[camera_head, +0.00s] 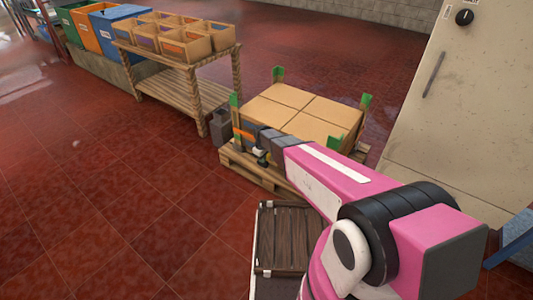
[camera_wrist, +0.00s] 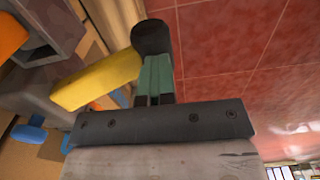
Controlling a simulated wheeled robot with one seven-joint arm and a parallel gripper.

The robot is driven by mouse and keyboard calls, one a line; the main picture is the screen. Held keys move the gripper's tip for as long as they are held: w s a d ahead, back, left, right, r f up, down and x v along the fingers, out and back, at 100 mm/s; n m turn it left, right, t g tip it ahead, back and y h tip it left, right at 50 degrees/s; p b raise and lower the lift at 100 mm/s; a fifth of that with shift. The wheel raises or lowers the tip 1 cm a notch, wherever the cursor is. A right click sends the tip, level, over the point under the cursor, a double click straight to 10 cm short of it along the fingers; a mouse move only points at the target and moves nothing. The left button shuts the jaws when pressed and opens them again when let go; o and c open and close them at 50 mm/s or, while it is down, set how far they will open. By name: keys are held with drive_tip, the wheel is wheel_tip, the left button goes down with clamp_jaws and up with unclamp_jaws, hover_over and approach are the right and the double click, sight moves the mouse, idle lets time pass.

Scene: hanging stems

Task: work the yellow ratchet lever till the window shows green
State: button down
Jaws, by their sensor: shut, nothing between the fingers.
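The yellow lever (camera_wrist: 97,80) shows in the wrist view as a thick bar slanting up to the right, left of my gripper. My gripper (camera_wrist: 155,62) has its green fingers together with nothing between them. The fingers are close beside the lever's right end; I cannot tell whether they touch it. A black rounded piece (camera_wrist: 152,37) is at the fingertips, and I cannot tell what it belongs to. In the head view my arm reaches to the near side of the strapped load, and the lever is too small to make out clearly. I cannot make out the window or its colour.
The load of cardboard boxes (camera_head: 300,108) with green corner guards stands on a wooden pallet (camera_head: 248,170). An orange part (camera_wrist: 12,35) and a blue part (camera_wrist: 30,132) are left in the wrist view. A wooden table (camera_head: 180,90) with bins stands behind left. Red floor is open at left.

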drive_tip(key=shift+s+a+r, duration=0.15)
drive_tip(key=shift+s+r, duration=0.05)
drive_tip(key=shift+r, duration=0.55)
drive_tip(key=shift+s+a+r, duration=0.1)
drive_tip(key=shift+s+r, duration=0.05)
drive_tip(key=shift+r, duration=0.6)
drive_tip(key=shift+r, duration=0.7)
drive_tip(key=shift+c, duration=1.4)
unclamp_jaws()
wheel_tip(320, 180, up, 9)
